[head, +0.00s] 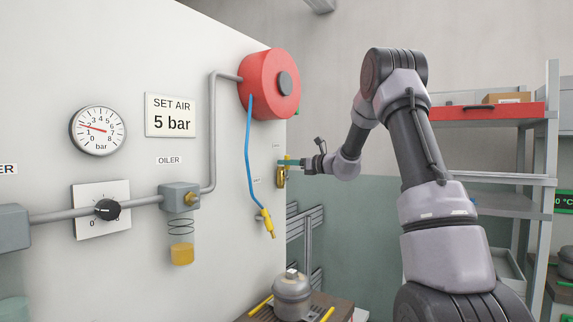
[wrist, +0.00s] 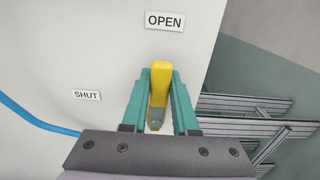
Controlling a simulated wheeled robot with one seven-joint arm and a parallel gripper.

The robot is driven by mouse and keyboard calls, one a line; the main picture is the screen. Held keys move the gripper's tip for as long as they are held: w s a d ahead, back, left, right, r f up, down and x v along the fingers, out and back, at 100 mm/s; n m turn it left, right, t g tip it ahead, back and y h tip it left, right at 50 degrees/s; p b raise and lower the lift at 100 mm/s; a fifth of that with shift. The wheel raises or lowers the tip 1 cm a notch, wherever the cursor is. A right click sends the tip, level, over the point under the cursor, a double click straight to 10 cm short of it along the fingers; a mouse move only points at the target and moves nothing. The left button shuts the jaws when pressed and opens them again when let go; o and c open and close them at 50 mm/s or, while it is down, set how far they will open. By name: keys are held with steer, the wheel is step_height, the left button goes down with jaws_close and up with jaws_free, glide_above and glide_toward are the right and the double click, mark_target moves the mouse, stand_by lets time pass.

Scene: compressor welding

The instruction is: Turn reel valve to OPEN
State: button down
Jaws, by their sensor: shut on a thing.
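The reel valve's yellow lever (wrist: 158,84) stands between the two teal fingers of my gripper (wrist: 160,92), which is shut on it. In the wrist view the lever points up, toward the OPEN label (wrist: 165,20). The SHUT label (wrist: 86,95) is to the left of the lever. In the head view the brass valve body (head: 281,179) is near the right edge of the white panel, with my gripper (head: 290,163) at it from the right. The valve body is mostly hidden in the wrist view.
The red hose reel (head: 265,84) is above the valve, and its blue hose (head: 248,150) hangs to a yellow nozzle (head: 266,222) at the left. Metal rails (head: 306,245) lie below right of the panel edge. A grey compressor (head: 292,293) sits below.

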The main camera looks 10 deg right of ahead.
steer(key=shift+f, duration=0.15)
steer(key=c, duration=0.7)
jaws_free()
steer(key=shift+s+d, duration=0.1)
steer(key=shift+d, duration=0.05)
steer(key=v, duration=1)
steer(key=shift+s+d, duration=0.2)
